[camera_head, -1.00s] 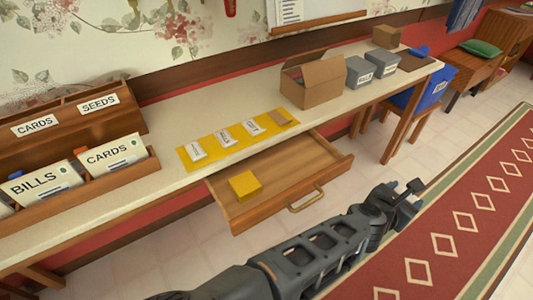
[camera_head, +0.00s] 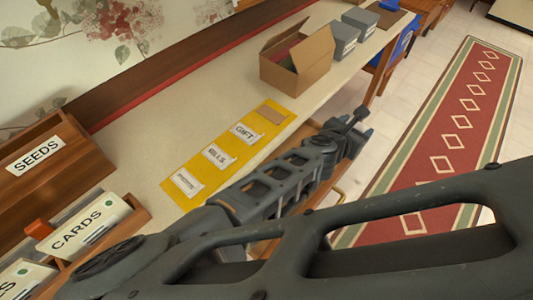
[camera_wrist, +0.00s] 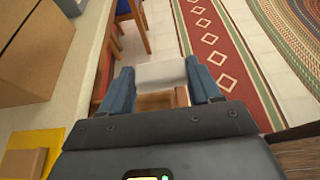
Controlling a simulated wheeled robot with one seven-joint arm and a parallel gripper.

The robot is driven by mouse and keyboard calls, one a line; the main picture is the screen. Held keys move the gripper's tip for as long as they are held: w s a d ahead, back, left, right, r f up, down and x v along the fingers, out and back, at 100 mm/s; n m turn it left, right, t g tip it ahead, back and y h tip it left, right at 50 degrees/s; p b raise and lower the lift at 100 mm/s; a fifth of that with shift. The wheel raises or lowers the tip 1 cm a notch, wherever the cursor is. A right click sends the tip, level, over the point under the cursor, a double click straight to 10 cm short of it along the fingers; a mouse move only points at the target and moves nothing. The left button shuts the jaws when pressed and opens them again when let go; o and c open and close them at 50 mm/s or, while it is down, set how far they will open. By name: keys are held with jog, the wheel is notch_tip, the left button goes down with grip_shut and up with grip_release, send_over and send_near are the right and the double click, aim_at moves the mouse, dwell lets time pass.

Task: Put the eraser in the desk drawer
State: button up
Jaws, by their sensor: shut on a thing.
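My gripper (camera_head: 352,130) is at the front edge of the desk, past the right end of the yellow mat. In the wrist view my gripper (camera_wrist: 163,80) is shut on a whitish block, the eraser (camera_wrist: 162,73), held between the two blue-grey fingertips. The eraser cannot be made out in the head view. The open desk drawer (camera_head: 265,246) is mostly hidden behind my arm; a bit of its wood and its handle (camera_head: 339,196) show.
The desk top (camera_head: 240,85) carries a yellow mat (camera_head: 172,160) with labelled packets and a brown piece, an open cardboard box (camera_head: 305,70), grey boxes (camera_head: 340,42) and a wooden card holder (camera_head: 50,160). A red patterned rug (camera_head: 440,150) lies on the floor.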

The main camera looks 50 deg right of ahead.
jog(key=w+a+f, duration=0.4)
jog(key=w+a, duration=0.1)
jog(key=w+a+f, duration=0.2)
jog(key=a, duration=0.1)
jog(key=shift+w+a+f, duration=0.2)
jog(key=shift+f, duration=0.15)
jog(key=shift+a+f, duration=0.15)
jog(key=shift+f, duration=1.95)
jog(key=shift+f, duration=0.2)
jog(key=o, duration=1)
jog(key=shift+r, duration=0.1)
jog(key=shift+r, duration=0.15)
